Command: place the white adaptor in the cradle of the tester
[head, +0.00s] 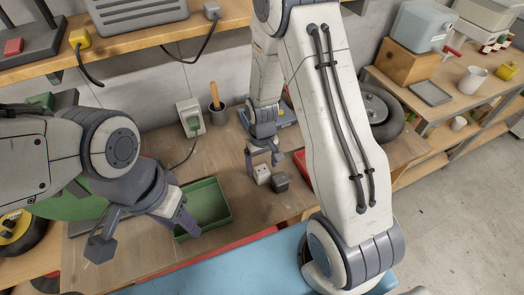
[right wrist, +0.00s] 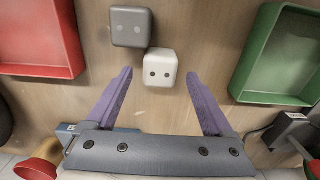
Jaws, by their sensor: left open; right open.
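The white adaptor (head: 262,174), a small rounded cube with two dark dots on its face, stands on the bench. My right gripper (head: 262,160) is open just above it. In the right wrist view the adaptor (right wrist: 160,68) shows between the two purple fingertips (right wrist: 159,74), with a gap on each side. A white box with a green face and a cable (head: 190,117) stands at the bench's back; I cannot tell whether it is the tester, and no cradle is clear. My left gripper (head: 143,232) is open and empty at the front left.
A dark grey adaptor (head: 280,182) touches or nearly touches the white one. A green tray (head: 226,205) lies to the left and a red tray (head: 303,168) to the right, partly behind my arm.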

